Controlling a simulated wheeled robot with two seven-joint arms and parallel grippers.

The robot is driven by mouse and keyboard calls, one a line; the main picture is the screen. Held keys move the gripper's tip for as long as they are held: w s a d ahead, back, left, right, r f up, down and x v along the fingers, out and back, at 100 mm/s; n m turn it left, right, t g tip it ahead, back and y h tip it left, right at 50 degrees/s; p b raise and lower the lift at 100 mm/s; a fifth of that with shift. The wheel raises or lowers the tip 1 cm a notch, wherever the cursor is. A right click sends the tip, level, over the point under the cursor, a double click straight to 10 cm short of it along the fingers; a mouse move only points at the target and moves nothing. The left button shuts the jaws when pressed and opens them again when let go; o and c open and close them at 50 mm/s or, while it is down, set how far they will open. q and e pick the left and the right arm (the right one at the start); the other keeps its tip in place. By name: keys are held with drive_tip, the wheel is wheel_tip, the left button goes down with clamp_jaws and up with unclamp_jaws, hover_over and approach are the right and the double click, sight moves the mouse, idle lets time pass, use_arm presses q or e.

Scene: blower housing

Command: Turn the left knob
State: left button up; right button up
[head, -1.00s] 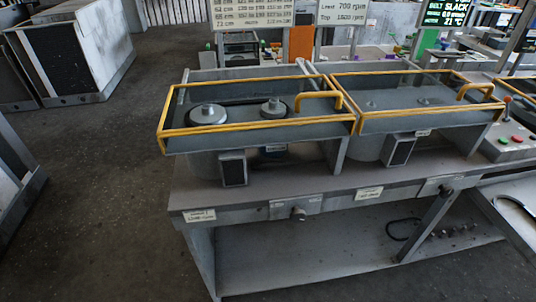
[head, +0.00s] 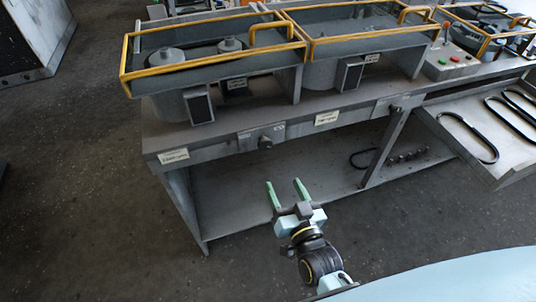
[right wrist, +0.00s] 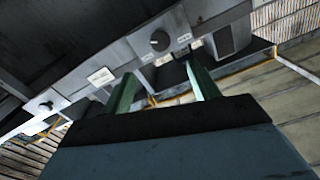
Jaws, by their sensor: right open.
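The left knob (head: 266,142) is a dark round knob on a light plate on the bench's front edge. It also shows in the right wrist view (right wrist: 160,40), beyond the fingertips. A second knob (head: 393,108) sits farther right on the same edge; the wrist view, which looks upside down, shows it at the left (right wrist: 45,107). My right gripper (head: 283,182) is open and empty, with two green fingers pointing toward the bench. In the head view it appears below the left knob, apart from it. The fingers also show in the wrist view (right wrist: 159,74). My left gripper is out of view.
The bench (head: 215,142) carries yellow-railed guards (head: 215,62) over the machinery. A lower shelf (head: 235,205) lies under the front edge. A tray with black belts (head: 468,135) juts out at the right. The floor (head: 90,190) at the left is clear.

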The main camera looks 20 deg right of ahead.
sight(266, 146)
drive_tip(key=w+b, duration=0.1)
drive_tip(key=w, duration=1.1)
drive_tip(key=shift+w+a+b, duration=0.2)
drive_tip(key=shift+w+b, duration=0.1)
drive_tip(key=shift+b, duration=0.1)
drive_tip(key=shift+w, duration=0.4)
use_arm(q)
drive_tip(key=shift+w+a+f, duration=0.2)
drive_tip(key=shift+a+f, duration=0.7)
